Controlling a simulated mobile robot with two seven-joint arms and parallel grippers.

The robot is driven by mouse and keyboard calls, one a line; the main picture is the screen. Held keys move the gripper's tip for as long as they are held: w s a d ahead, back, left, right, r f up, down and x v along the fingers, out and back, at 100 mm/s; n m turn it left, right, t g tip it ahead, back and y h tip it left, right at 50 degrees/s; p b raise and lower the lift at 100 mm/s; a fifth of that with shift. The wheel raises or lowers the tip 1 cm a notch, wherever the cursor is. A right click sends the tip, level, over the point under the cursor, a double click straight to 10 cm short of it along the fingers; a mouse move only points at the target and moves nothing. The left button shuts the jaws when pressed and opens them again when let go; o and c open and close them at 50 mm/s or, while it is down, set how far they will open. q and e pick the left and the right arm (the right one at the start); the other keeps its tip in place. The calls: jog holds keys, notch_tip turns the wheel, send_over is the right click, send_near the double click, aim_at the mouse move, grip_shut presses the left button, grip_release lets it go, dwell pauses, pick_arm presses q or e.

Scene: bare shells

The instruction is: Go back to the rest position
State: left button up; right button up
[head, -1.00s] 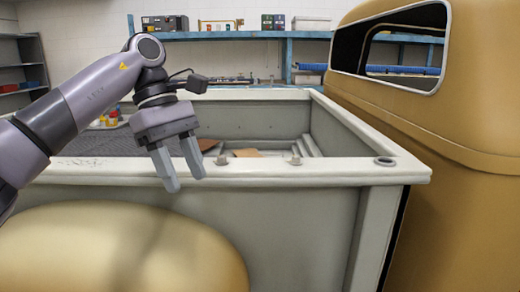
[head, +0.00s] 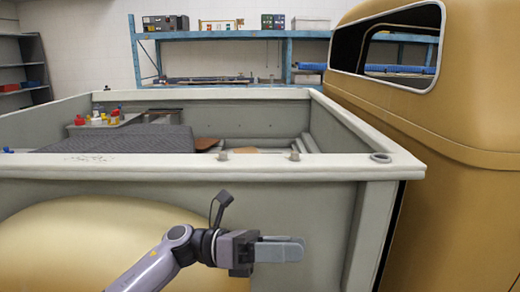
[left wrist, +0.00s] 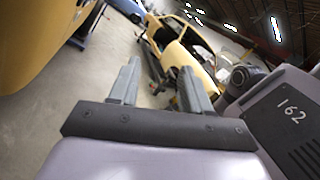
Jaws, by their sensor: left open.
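My left gripper (head: 280,249) is low in the head view, in front of the grey side wall of the truck bed (head: 310,215). Its fingers point to the right, and it holds nothing. In the left wrist view its two fingers (left wrist: 160,88) stand apart with a gap between them, so it is open. My right gripper is in neither view.
The truck bed's top rail (head: 200,170) runs across behind and above the gripper. The tan fender (head: 90,235) is at the lower left, and the tan cab (head: 460,180) stands at the right. The left wrist view shows open floor (left wrist: 105,65) and a yellow car body (left wrist: 180,45).

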pick_arm(q)
jog(key=a+f+n+t+y, duration=0.4)
jog(key=a+f+n+t, duration=0.3)
jog(key=n+t, duration=0.7)
jog(key=a+f+n+t+y, duration=0.45)
jog(key=f+n+t, duration=0.35)
jog(key=n, duration=1.2)
jog(key=s+a+f+n+g+y, duration=0.3)
jog(key=s+a+f+n, duration=0.3)
jog(key=s+f, duration=0.3)
jog(key=s+a+f+n+g+y, duration=0.4)
jog(key=s+a+f+n, duration=0.3)
jog(key=s+f, duration=0.2)
jog(key=shift+f+n+g+y, duration=0.3)
jog(key=shift+f+n+y, duration=0.1)
jog(key=shift+f+y, duration=0.4)
